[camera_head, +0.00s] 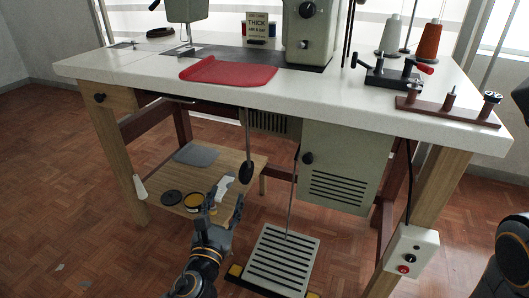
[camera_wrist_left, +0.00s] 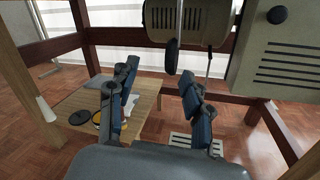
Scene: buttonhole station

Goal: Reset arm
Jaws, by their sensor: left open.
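My left gripper (camera_head: 224,196) reaches in low from the bottom of the head view, in front of the wooden shelf under the sewing table (camera_head: 120,68). In the left wrist view its two blue-grey fingers (camera_wrist_left: 158,82) stand wide apart, with nothing held between them. A white object (camera_head: 223,187) shows close behind the fingers in the head view; whether they touch it cannot be told. Part of my right arm shows at the right edge of the head view, but its gripper is not in view.
The low shelf (camera_head: 256,162) holds a grey sheet (camera_head: 197,153), a black disc (camera_head: 172,197) and a yellow tin (camera_head: 194,201). A hanging knee lever (camera_head: 247,172), slotted pedal (camera_head: 281,255), green box (camera_head: 345,165) and switch box (camera_head: 412,250) are nearby. Red cloth (camera_head: 228,71) lies on the tabletop.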

